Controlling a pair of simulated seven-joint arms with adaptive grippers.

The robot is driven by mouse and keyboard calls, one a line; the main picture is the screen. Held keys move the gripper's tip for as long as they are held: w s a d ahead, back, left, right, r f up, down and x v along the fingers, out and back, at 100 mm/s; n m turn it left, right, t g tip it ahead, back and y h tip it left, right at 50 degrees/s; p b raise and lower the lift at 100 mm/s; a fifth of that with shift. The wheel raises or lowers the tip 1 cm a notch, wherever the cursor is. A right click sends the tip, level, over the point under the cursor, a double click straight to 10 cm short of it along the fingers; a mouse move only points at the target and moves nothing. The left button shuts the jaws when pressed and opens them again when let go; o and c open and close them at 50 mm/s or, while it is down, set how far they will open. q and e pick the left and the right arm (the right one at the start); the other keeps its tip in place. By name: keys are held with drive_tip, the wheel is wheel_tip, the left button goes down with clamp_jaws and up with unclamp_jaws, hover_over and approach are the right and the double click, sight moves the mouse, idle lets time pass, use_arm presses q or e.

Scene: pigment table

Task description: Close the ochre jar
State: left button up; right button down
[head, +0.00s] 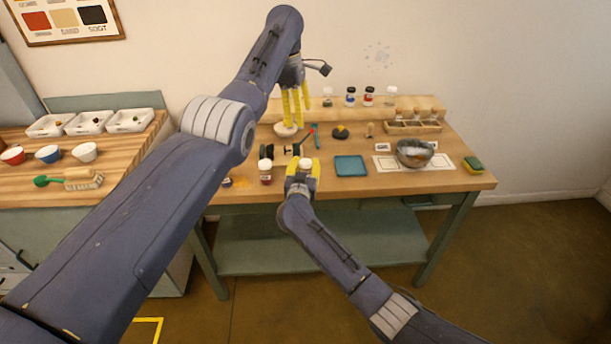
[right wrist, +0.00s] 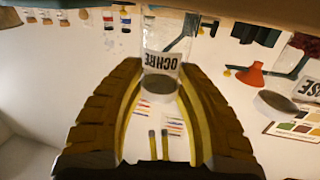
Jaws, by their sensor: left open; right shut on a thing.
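My left gripper (head: 295,120) is open and empty, pointing down above a pale round dish (head: 286,130).
A dark red jar with a pale lid (head: 265,171) stands left of my right gripper. Several small bottles line the back ledge. A black-ended object (head: 267,151) lies behind the red jar.

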drive_tip(key=shift+d+f, duration=0.1)
drive_tip(key=shift+f, duration=0.2)
drive_tip(key=c, duration=1.1)
unclamp_jaws()
drive_tip(key=shift+c, duration=0.2)
drive_tip(key=shift+o, duration=1.3)
drive_tip(key=shift+r, duration=0.15)
drive_tip(key=shift+s, duration=0.1)
drive_tip(key=s+a, duration=0.1)
drive_tip(key=s, duration=1)
drive_tip(key=shift+s+a+r, duration=0.3)
drive_tip(key=shift+s+a, duration=0.05)
